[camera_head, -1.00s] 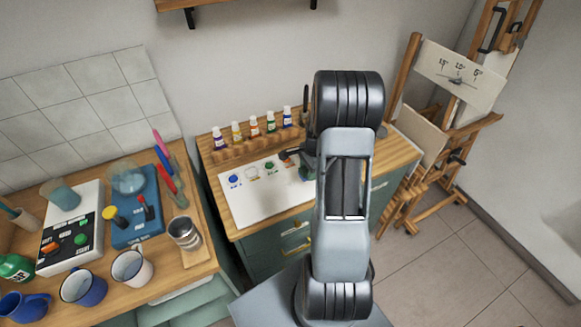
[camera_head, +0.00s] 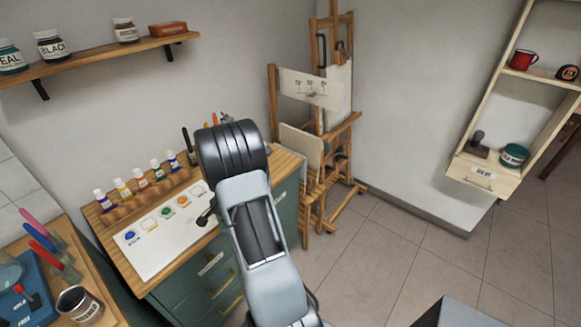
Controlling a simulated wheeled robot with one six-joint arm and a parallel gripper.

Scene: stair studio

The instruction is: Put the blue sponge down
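I see no blue sponge in this view. My gripper (camera_head: 206,217) is mostly hidden behind my own arm; only a small dark part shows at the arm's left side, above the white paint sheet. I cannot see its fingertips clearly, nor whether it holds anything.
The green cabinet (camera_head: 164,290) carries a white sheet (camera_head: 158,259) with paint spots and a row of small bottles. A side table with a blue tray (camera_head: 35,300) and metal cup (camera_head: 80,305) is lower left. An easel (camera_head: 318,120) stands behind; a wall shelf unit (camera_head: 489,93) hangs right.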

